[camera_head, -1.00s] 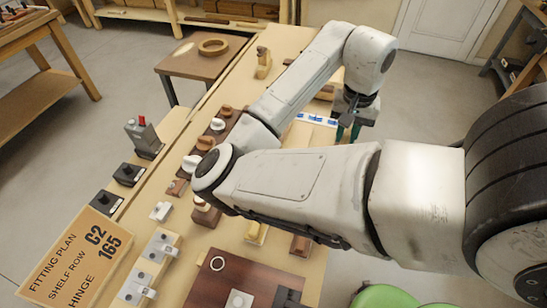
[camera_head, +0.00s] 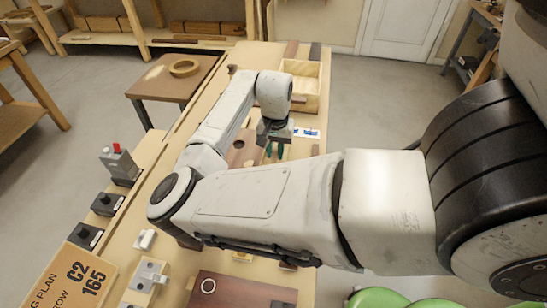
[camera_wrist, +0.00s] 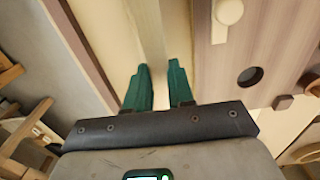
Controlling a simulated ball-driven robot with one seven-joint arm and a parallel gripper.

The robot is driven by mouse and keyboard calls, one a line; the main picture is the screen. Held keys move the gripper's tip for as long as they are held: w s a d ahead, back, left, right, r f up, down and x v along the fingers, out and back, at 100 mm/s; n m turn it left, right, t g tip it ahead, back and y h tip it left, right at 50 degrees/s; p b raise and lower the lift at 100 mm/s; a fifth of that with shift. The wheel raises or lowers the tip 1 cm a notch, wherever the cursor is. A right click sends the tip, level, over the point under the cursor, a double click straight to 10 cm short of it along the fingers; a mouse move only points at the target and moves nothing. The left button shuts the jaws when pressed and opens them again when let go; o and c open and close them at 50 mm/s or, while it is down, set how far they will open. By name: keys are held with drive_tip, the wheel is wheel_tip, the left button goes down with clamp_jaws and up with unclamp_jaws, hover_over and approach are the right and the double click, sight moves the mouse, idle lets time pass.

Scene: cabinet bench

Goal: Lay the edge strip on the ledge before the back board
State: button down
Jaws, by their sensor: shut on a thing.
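My gripper (camera_head: 274,148) has green fingers and hangs over the far part of the long bench (camera_head: 222,95). In the wrist view my gripper (camera_wrist: 160,88) is shut on a narrow, pale tan strip (camera_wrist: 150,35), which looks like the edge strip and runs away between the fingers. The strip cannot be made out in the head view. A brown panel with a round dark hole (camera_wrist: 285,45) lies right of the strip in the wrist view. I cannot tell for sure which surface is the ledge or the back board; my arm hides much of the bench.
An open wooden box (camera_head: 300,85) stands at the bench's far end. A blue-and-white label (camera_head: 306,133) lies beside my gripper. A red-buttoned grey box (camera_head: 119,163) and black knobs line the left edge.

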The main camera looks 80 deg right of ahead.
sight(273, 153)
drive_tip(key=shift+w+f, duration=0.25)
drive_tip(key=shift+f, duration=1.65)
drive_tip(key=c, duration=1)
unclamp_jaws()
drive_tip(key=shift+f, duration=0.1)
wheel_tip(273, 153, up, 12)
drive_tip(key=shift+r, duration=0.15)
drive_tip(key=shift+d, duration=0.1)
